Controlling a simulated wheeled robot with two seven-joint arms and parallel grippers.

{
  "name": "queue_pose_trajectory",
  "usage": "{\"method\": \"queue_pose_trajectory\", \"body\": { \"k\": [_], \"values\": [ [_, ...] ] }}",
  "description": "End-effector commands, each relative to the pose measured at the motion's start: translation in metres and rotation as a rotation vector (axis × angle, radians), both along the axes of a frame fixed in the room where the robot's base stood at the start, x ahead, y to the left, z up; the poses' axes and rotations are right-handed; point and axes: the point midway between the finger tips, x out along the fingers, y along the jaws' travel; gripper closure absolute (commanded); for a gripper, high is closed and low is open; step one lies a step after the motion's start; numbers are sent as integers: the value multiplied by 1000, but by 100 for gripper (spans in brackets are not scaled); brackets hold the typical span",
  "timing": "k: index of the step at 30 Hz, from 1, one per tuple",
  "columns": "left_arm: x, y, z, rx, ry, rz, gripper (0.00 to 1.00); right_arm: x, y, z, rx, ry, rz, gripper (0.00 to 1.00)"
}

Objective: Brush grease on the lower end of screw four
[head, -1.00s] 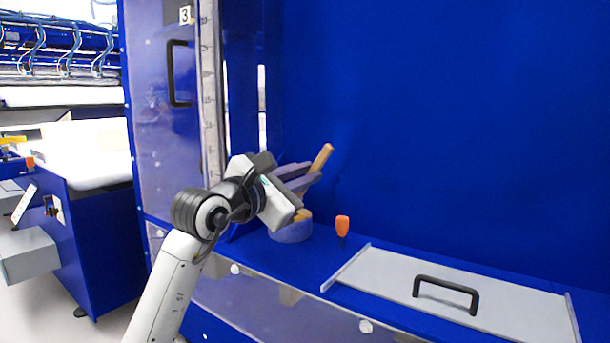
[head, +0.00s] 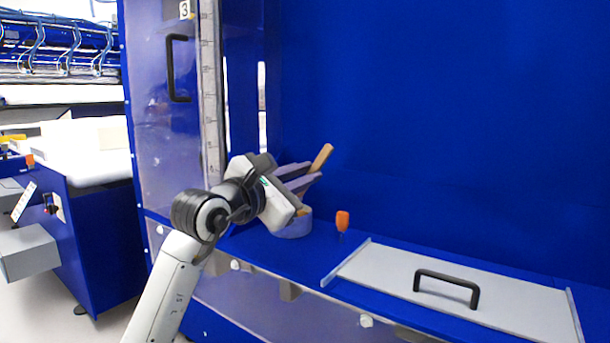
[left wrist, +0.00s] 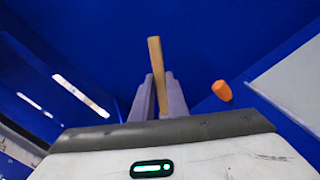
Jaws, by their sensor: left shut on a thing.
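My left gripper (head: 306,177) is shut on a brush with a wooden handle (head: 323,156). The handle sticks up past the fingers and shows upright between them in the left wrist view (left wrist: 156,60). The brush's lower end is mostly hidden behind the gripper. Screw four cannot be made out in either view. My right gripper is not in view.
An orange-handled tool (head: 342,221) stands on the ledge right of the pot. A grey cover (head: 390,265) with a black handle (head: 446,288) lies further right. A clear door (head: 160,120) marked 3, with a vertical scale (head: 210,100), rises at the left.

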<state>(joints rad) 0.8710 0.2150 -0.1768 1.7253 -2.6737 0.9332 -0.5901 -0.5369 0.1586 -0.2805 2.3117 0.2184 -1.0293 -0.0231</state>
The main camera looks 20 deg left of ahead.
Motion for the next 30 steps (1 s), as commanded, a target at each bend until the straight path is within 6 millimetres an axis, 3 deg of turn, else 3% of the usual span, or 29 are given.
{"method": "queue_pose_trajectory", "body": {
  "k": [16,30],
  "values": [
    [1,0,-2,1,8,1,100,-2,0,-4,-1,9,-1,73],
    [0,0,37,1,3,0,100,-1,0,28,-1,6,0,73]
  ]
}}
